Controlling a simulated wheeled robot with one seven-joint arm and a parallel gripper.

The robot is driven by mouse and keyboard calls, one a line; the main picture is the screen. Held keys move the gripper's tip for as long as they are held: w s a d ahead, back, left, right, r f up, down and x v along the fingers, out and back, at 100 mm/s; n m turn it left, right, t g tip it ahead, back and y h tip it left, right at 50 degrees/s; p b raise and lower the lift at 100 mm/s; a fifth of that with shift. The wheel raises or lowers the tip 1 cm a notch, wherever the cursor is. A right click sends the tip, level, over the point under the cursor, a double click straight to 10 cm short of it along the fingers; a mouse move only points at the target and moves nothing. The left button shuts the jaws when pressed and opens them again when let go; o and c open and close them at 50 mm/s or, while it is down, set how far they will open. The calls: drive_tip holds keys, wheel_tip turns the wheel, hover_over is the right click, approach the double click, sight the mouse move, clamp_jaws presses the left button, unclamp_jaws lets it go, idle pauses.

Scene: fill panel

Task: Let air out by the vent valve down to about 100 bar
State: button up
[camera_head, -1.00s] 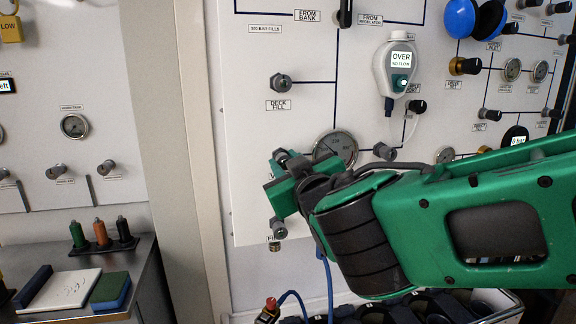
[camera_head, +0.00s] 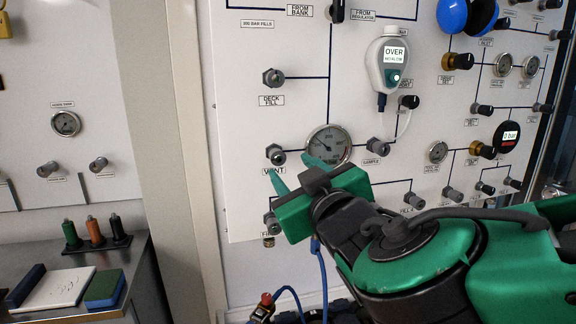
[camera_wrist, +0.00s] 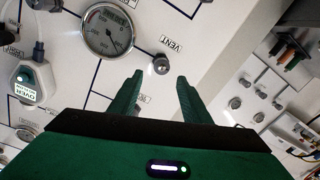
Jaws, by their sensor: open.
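The vent valve (camera_head: 275,154) is a small grey-black knob on the white panel, above its VENT label (camera_head: 272,170). In the wrist view the vent knob (camera_wrist: 160,65) lies just beyond my fingertips, roughly centred between them and apart from them. My gripper (camera_head: 290,166) is open and empty, its green fingers pointing at the panel; they also show in the wrist view (camera_wrist: 160,78). A round pressure gauge (camera_head: 329,146) sits right of the valve, partly behind a fingertip. It shows larger in the wrist view (camera_wrist: 108,28); its exact reading is too small to tell.
A hanging analyser (camera_head: 391,64) reads OVER, NO FLOW. The deck fill knob (camera_head: 273,77) is above the vent valve, another knob (camera_head: 271,222) below it, and the sample knob (camera_head: 377,147) to the right. A blue hose (camera_head: 322,275) hangs below. A bench with bottles (camera_head: 95,231) stands left.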

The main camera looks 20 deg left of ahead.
drive_tip(key=shift+v, duration=1.35)
idle(0.4)
